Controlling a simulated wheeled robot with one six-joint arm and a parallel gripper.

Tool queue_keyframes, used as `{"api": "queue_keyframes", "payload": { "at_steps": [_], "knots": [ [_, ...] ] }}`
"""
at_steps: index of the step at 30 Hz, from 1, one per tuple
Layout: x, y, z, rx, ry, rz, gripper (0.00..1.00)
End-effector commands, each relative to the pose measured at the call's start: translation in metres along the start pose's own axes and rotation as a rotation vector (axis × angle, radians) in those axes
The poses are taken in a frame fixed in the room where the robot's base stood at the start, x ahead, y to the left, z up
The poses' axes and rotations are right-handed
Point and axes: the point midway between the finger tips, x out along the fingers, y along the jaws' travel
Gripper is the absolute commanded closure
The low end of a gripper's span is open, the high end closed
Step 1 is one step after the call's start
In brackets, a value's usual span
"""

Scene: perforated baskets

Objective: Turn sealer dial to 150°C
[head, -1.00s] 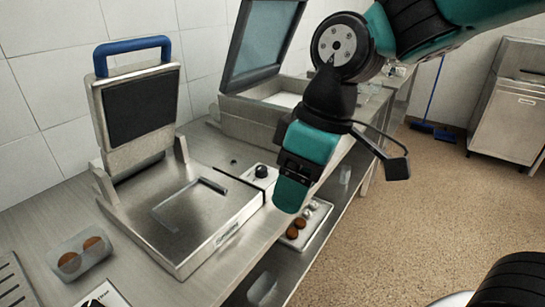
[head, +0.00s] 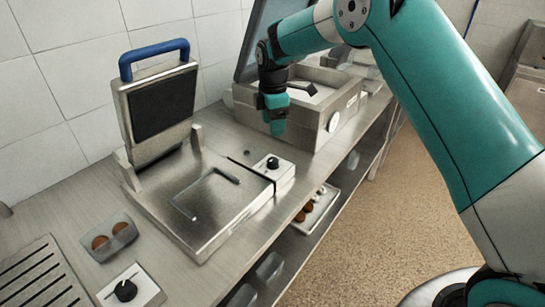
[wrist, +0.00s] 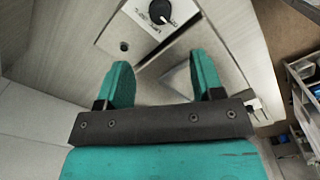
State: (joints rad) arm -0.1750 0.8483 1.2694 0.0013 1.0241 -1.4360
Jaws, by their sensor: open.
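The sealer (head: 215,245), a steel machine with a raised dark plate and blue handle, stands on the counter with its lid up. A black dial (head: 272,163) sits on a white panel at its right side. In the wrist view this dial (wrist: 160,12) is at the top, partly cut off, its printed marks too small to read. My gripper (head: 277,132) hangs pointing down above the counter, just behind the dial and apart from it. In the wrist view its two teal fingers (wrist: 163,75) are spread and empty.
A steel box machine (head: 305,130) with a raised lid and a round knob (head: 333,121) stands close behind my gripper. A lower shelf holds another tray (head: 315,215).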

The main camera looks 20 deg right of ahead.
Motion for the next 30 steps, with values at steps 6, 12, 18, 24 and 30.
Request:
{"api": "queue_keyframes", "payload": {
  "at_steps": [6,12,18,24,30],
  "knots": [
    [0.05,-0.002,0.0,0.0,-0.001,-0.006,0.39],
    [0.092,-0.001,0.0,0.0,0.0,-0.004,0.39],
    [0.12,-0.001,0.0,0.0,0.0,-0.002,0.39],
    [0.129,-0.001,0.0,0.0,0.0,0.001,0.39],
    [0.13,-0.001,0.0,0.0,0.0,0.001,0.39]
  ]
}}
